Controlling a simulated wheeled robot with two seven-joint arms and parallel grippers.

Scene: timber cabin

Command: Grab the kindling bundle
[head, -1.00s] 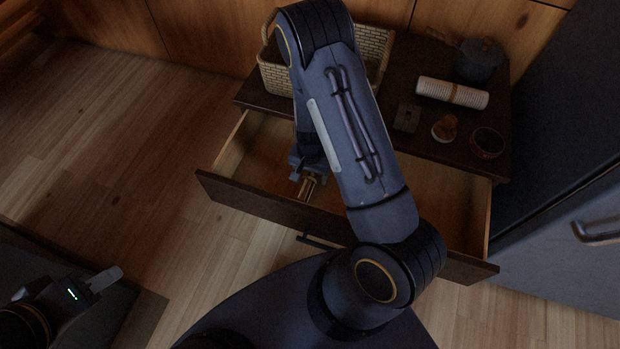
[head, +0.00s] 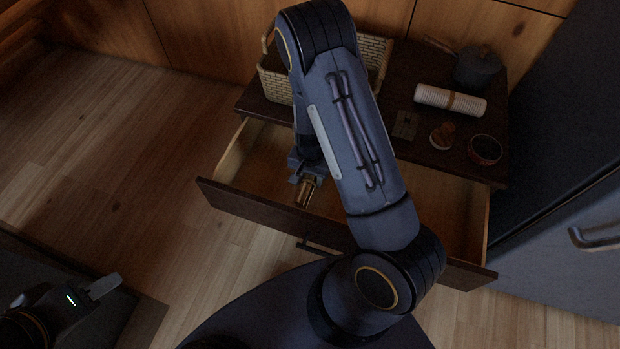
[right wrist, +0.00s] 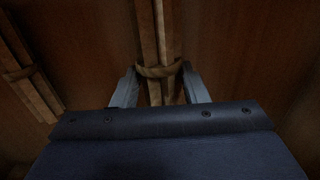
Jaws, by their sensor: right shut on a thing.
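The kindling bundle, pale sticks tied with a brown band, lies in the open drawer. In the right wrist view the kindling bundle (right wrist: 157,45) stands upright in the picture between my fingers. My right gripper (right wrist: 159,88) is shut on it near the band. In the head view the right gripper (head: 307,182) is over the left part of the drawer (head: 270,210), with the sticks' end showing at its tips. My right arm hides the middle of the drawer. My left gripper (head: 98,288) is at the lower left, away from the drawer; its jaw gap is unclear.
A second tied stick bundle (right wrist: 26,70) lies to the left in the right wrist view. On the cabinet top (head: 405,155) are a wicker basket (head: 272,80), a white roll (head: 450,100), a dark pot (head: 478,66) and small items. A dark appliance (head: 575,140) stands at right.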

